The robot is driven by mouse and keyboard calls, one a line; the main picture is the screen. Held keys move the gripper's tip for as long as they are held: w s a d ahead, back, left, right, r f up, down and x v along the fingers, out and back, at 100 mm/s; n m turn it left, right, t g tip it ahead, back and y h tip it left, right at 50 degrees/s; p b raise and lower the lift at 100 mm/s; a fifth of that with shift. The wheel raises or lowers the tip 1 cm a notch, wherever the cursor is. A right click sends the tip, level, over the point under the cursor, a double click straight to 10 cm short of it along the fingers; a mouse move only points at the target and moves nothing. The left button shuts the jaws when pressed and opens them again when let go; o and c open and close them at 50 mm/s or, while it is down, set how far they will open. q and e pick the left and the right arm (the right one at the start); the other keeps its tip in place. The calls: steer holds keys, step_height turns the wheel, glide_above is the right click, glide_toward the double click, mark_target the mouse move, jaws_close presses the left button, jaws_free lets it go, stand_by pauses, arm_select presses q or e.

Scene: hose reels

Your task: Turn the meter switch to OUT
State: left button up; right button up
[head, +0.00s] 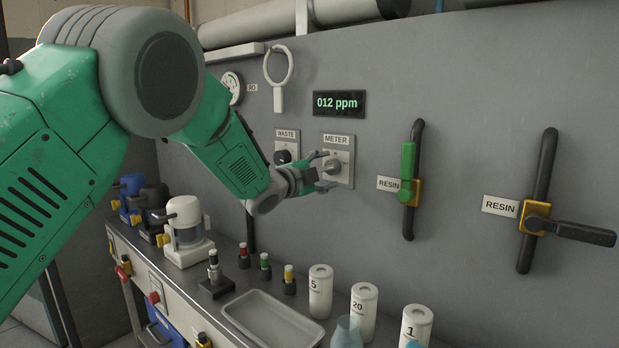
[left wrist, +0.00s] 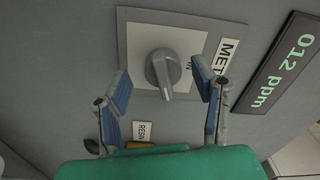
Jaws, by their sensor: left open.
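The METER switch is a grey knob (head: 334,166) on a light plate (head: 345,150) on the grey wall panel. In the left wrist view the knob (left wrist: 163,68) has a handle pointing toward the bottom of the picture. An IN mark, partly hidden, is on the side of the METER label (left wrist: 224,55). No OUT mark is readable. My left gripper (head: 322,171) is open at the switch, with one finger on each side of the knob; it also shows in the left wrist view (left wrist: 162,80). Contact with the knob cannot be told. My right gripper is not in view.
A WASTE switch (head: 284,157) is close left of the METER plate. A display (head: 338,103) above reads 012 ppm. Right are RESIN valves with a green handle (head: 407,165) and a black handle (head: 575,232). Below, a bench holds a tray (head: 240,317), bottles and canisters (head: 320,292).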

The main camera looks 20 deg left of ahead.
arm_select(q)
steer(key=v, duration=1)
steer(key=shift+s, duration=0.1)
